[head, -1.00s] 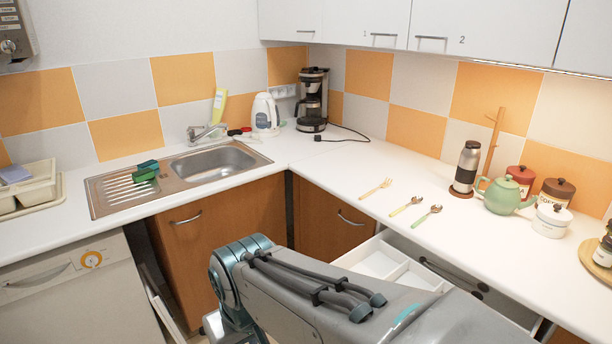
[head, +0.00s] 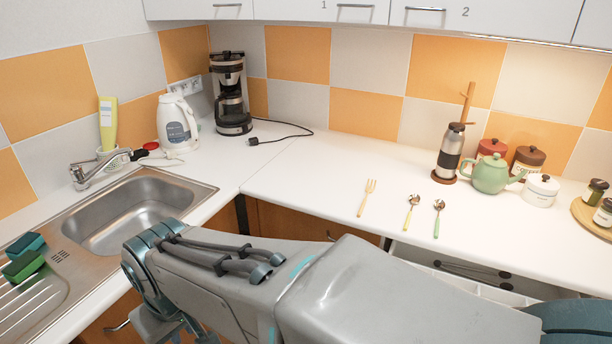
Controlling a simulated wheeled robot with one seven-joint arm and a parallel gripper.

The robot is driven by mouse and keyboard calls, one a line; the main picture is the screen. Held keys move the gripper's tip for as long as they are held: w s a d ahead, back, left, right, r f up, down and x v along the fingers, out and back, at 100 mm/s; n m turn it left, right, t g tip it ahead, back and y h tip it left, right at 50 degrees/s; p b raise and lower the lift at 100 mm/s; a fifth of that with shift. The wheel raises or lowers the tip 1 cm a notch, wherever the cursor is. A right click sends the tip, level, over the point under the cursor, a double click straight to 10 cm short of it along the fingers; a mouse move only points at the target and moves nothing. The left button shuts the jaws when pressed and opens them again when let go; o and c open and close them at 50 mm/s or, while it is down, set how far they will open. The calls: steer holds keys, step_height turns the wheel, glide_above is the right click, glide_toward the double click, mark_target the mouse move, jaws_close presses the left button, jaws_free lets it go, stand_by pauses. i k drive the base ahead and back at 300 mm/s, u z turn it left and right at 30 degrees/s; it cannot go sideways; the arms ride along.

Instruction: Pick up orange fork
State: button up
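The orange fork (head: 367,197) lies on the white counter, left of two spoons, tines pointing away from me. A spoon with a yellow handle (head: 411,212) and a spoon with a green handle (head: 437,217) lie beside it to the right. My arm stretches across the bottom of the head view, in front of the counter.
An open drawer (head: 480,288) juts out below the counter at the right. A green teapot (head: 491,175), a flask (head: 449,152) and canisters stand behind the spoons. A coffee maker (head: 231,95) and kettle (head: 178,124) stand at the back left, near the sink (head: 135,213). The counter around the fork is clear.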

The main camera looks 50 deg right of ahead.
mark_target(369, 190)
steer(key=z, duration=0.65)
steer(key=i, duration=0.9)
steer(key=z, duration=1.55)
steer(key=i, duration=0.5)
steer(key=z, duration=0.35)
